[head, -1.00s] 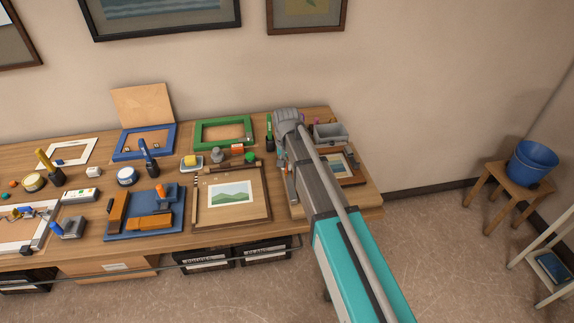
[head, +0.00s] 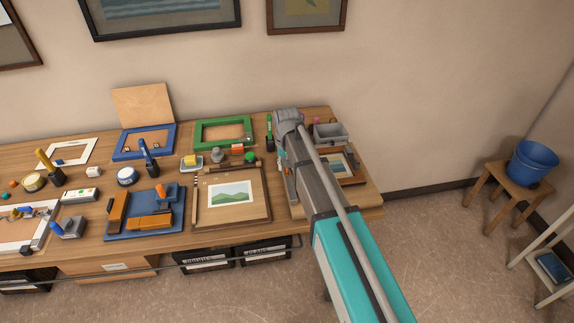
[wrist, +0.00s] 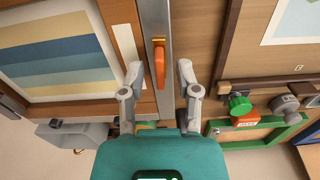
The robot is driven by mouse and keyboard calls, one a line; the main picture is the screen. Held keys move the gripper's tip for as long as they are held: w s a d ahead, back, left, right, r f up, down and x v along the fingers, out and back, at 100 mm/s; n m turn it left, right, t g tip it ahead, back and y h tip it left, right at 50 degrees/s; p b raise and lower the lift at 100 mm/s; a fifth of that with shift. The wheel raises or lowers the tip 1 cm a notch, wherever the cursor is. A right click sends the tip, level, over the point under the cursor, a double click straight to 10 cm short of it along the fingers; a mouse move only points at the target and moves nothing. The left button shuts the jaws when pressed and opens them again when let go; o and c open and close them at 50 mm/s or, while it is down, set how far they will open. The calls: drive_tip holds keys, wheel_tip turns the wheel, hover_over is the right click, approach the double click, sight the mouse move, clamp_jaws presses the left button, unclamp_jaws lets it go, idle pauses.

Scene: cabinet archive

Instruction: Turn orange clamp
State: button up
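The orange clamp (wrist: 159,66) is a narrow orange lever on a brass-coloured mount. In the wrist view it lies lengthwise along a grey metal rail (wrist: 154,20) beside a framed striped picture (wrist: 60,55). My gripper (wrist: 159,70) is open, with one grey fingertip on each side of the lever and a visible gap to both. I cannot tell how far the fingertips are above the rail. In the head view my arm reaches over the right end of the bench, and it largely hides the gripper and clamp.
A green-knobbed tool (wrist: 239,104) and a green frame (wrist: 262,133) lie to the right in the wrist view. A grey bin (head: 331,133) stands behind my arm. A picture board (head: 232,211) lies left of it. The bench (head: 345,200) has bare wood at its right end.

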drive_tip(key=shift+m, duration=0.5)
drive_tip(key=m, duration=0.3)
drive_tip(key=shift+r+m+p, duration=0.35)
drive_tip(key=shift+m, duration=0.05)
wheel_tip(320, 180, up, 13)
drive_tip(key=p, duration=1.3)
drive_tip(key=s+d+f+n+b, duration=0.1)
drive_tip(key=s+d+f+b, duration=0.3)
drive_tip(key=s+d, duration=0.5)
drive_tip(key=s+d+f+n+b, duration=0.1)
drive_tip(key=s+d+f+b, duration=0.3)
drive_tip(key=s+d, duration=0.5)
drive_tip(key=shift+s+d+f+b, duration=0.25)
drive_tip(key=shift+s+d+b, duration=0.05)
drive_tip(key=shift+d, duration=2.3)
